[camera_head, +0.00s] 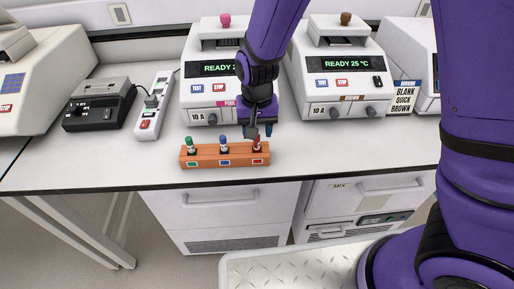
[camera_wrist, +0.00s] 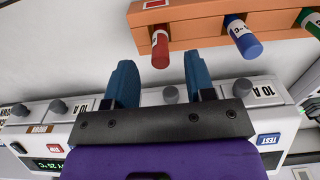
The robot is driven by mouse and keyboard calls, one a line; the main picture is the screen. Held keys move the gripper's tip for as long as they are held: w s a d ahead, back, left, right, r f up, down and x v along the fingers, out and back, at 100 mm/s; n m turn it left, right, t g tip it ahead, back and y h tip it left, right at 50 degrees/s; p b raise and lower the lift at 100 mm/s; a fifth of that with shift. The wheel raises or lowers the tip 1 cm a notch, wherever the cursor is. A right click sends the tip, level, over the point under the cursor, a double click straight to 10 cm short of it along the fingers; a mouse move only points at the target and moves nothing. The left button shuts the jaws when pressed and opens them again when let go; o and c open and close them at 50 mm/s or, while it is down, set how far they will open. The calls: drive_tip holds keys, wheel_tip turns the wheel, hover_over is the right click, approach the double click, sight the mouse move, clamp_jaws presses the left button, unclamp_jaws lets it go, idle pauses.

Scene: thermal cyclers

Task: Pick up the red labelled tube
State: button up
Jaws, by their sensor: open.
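An orange rack (camera_head: 225,160) stands near the front edge of the bench and holds three tubes. The red tube (camera_head: 257,144) is at its right end, above a red label; it also shows in the wrist view (camera_wrist: 160,48). The blue tube (camera_head: 223,143) is in the middle and the green tube (camera_head: 190,145) at the left end. My gripper (camera_head: 262,131) is open and empty, close to the red tube. In the wrist view the two blue fingertips (camera_wrist: 161,70) lie either side of the red tube's line, with its cap just beyond them. The gripper appears not to touch it.
Two thermal cyclers reading READY stand behind, the left one (camera_head: 200,88) and the right one (camera_head: 330,82). A black device (camera_head: 98,105) and a white power strip (camera_head: 152,110) lie left of the rack. The bench front right of the rack is clear.

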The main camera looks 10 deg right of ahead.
sight(257, 143)
wheel_tip(257, 143, down, 5)
drive_tip(key=shift+r, duration=0.1)
idle(0.3)
clamp_jaws()
